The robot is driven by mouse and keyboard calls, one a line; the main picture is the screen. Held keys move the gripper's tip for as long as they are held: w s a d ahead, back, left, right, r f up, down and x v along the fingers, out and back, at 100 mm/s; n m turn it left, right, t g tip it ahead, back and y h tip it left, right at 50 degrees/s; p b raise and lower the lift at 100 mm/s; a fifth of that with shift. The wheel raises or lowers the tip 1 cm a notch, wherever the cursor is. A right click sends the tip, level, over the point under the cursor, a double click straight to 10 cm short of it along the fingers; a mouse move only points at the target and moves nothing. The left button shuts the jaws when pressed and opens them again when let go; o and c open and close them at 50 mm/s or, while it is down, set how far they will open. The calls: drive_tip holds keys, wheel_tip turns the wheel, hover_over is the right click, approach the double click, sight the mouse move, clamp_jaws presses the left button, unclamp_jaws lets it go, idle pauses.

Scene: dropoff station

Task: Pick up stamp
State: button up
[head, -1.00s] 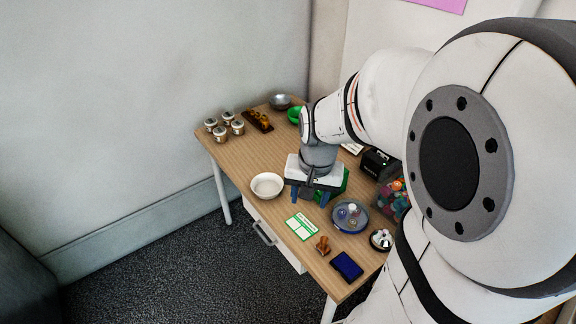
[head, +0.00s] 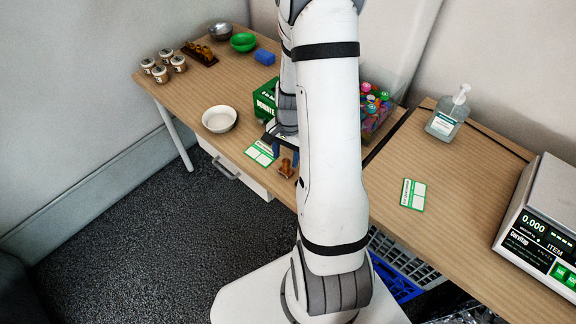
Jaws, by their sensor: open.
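The stamp (head: 287,170), small with a brown wooden handle, stands near the front edge of the wooden table (head: 190,90), beside a green-and-white card.
A white bowl (head: 219,119) and a green-and-white card (head: 262,152) lie left of my gripper. A green box (head: 265,101) and a clear bin of colourful bottles (head: 375,105) stand behind. A sanitizer bottle (head: 446,122) and a scale (head: 545,225) are on the right.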

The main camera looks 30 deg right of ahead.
sight(285, 163)
drive_tip(key=f, duration=0.3)
drive_tip(key=shift+s+a+f, duration=0.15)
drive_tip(key=shift+s+a, duration=0.05)
drive_tip(key=shift+a, duration=0.05)
clamp_jaws()
